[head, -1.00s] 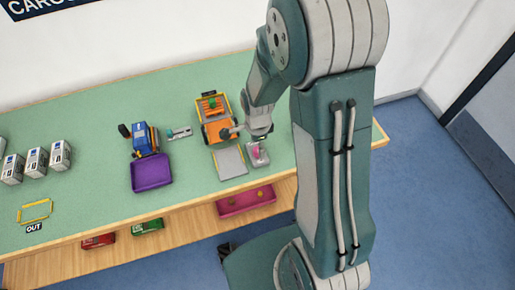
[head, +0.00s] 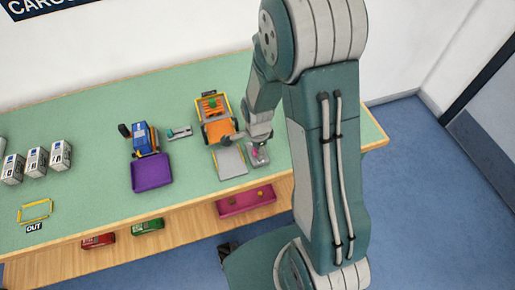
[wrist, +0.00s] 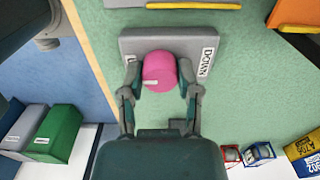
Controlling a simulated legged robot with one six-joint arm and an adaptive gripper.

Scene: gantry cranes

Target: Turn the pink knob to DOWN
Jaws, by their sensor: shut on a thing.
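The pink knob (wrist: 160,88) sits on a grey plate (wrist: 130,44) in the wrist view. A DOWN label (wrist: 206,62) is on the plate's right side. Another label at the left is mostly hidden by a finger. A small white mark (wrist: 151,83) shows on the knob's left part. My gripper (wrist: 160,72) has one finger on each side of the knob and is shut on it. In the head view the knob (head: 257,153) is a small pink patch below my gripper (head: 258,144), near the bench's front edge.
A grey ramp (head: 230,162) and an orange machine (head: 218,130) stand just left of the knob. A purple tray (head: 152,172) and a blue machine (head: 145,138) are further left. A pink tray (head: 246,201) lies on the shelf below. The bench's right end is clear.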

